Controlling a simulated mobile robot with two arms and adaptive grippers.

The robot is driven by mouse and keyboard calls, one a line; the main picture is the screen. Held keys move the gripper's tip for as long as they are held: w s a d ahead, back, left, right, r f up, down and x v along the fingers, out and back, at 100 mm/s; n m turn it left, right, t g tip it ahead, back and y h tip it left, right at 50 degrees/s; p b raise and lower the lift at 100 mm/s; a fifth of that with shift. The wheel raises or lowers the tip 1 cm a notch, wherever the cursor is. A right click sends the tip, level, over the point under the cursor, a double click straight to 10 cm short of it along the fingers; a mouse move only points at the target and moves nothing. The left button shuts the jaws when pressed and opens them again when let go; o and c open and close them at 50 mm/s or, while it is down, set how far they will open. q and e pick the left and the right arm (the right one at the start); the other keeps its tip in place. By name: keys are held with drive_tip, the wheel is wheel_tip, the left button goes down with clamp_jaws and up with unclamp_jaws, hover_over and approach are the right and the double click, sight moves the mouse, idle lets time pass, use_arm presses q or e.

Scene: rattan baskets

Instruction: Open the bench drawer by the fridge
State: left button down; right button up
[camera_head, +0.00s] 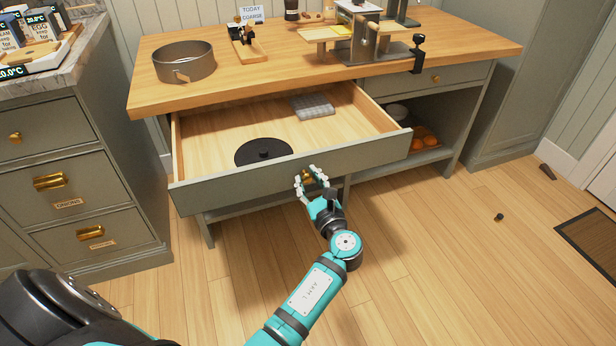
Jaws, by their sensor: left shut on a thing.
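The bench drawer (245,174) is a wide grey-green front with a pale wooden inside, and it stands pulled well out from under the wooden bench top (270,71). A black round disc with a knob (263,152) and a grey ribbed block (312,106) lie in it. My left gripper (311,180) is at the middle of the drawer front, its white fingers shut on the brass drawer knob (308,179), which they partly hide. My right gripper is not in view. No fridge can be made out for certain.
A grey cabinet with brass-handled drawers (75,185) stands at the left. A round metal ring (184,62) and several tools stand on the bench. An open shelf with orange items (424,137) is at the right. The wooden floor at right is mostly clear, with a small dark object (499,217).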

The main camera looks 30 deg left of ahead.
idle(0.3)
use_arm(q)
drive_tip(key=c, duration=1)
unclamp_jaws()
drive_tip(key=shift+r, duration=0.1)
wheel_tip(320, 180, up, 10)
drive_tip(key=shift+f, duration=0.1)
